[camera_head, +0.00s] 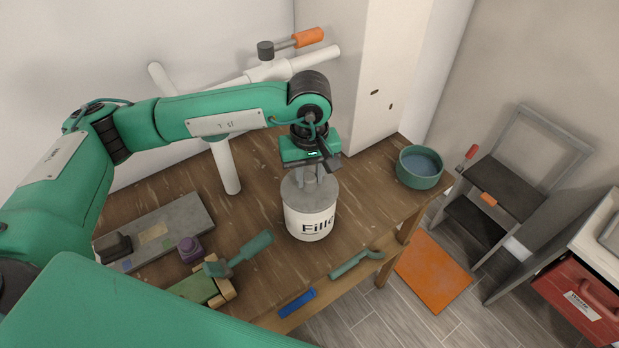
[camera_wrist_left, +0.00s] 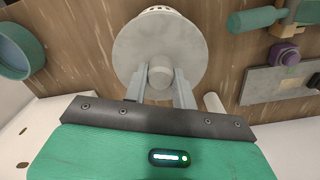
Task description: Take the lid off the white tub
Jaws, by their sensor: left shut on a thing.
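The white tub (camera_head: 309,222) stands upright on the wooden table, with dark lettering that begins "Fille" on its side. Its grey round lid (camera_head: 293,195) sits on top and has a knob in the middle; the lid (camera_wrist_left: 130,50) also shows from above in the left wrist view. My left gripper (camera_head: 311,180) reaches down from above and is shut on the lid's knob (camera_wrist_left: 160,77), with one finger on each side of it. The lid appears to be on the tub's rim; I cannot tell if there is a gap. My right gripper is not in view.
A teal bowl (camera_head: 420,167) stands at the table's right end. A purple-knobbed piece (camera_head: 190,248), a grey board (camera_head: 185,222), a green-handled tool (camera_head: 250,248), a blue bar (camera_head: 297,303) and a green handle (camera_head: 356,263) lie around the tub. A white pipe frame (camera_head: 226,165) stands behind.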

